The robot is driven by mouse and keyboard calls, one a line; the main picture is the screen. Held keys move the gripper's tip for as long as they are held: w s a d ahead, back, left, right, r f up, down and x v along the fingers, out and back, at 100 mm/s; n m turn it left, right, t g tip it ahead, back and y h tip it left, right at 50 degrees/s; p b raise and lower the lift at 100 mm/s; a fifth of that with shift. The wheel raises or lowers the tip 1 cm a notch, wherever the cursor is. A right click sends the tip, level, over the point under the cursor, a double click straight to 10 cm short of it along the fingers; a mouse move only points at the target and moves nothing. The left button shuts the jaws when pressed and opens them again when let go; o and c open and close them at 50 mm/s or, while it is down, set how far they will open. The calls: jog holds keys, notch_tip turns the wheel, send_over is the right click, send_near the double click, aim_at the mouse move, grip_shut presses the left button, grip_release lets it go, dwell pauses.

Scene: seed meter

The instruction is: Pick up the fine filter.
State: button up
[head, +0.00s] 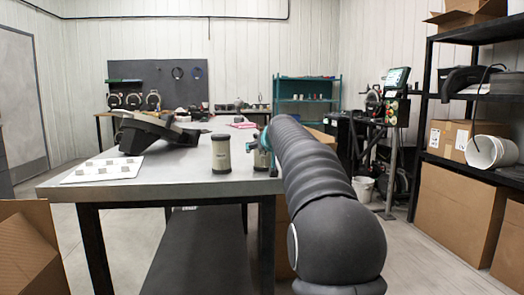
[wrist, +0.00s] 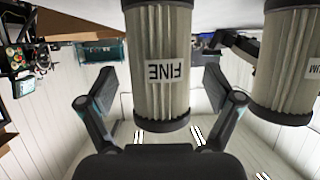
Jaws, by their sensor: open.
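The fine filter (wrist: 158,100) is a pale pleated cylinder with dark end caps and a white FINE label, upside down in the wrist view. In the head view the fine filter (head: 261,159) stands on the table, partly hidden by my arm. My gripper (wrist: 158,88) is open, with one finger on each side of the filter in the wrist view and visible gaps to both. It holds nothing. In the head view my gripper (head: 264,143) is mostly hidden behind my arm, at the filter.
A second filter (head: 221,154), with a label ending in UM, stands close by and shows at the right of the wrist view (wrist: 285,55). A white tray (head: 103,171) and a dark machine part (head: 155,131) lie on the left of the grey table (head: 165,188).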

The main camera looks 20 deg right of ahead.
jog(key=shift+x, duration=0.8)
jog(key=c, duration=1.3)
jog(key=shift+c, duration=0.2)
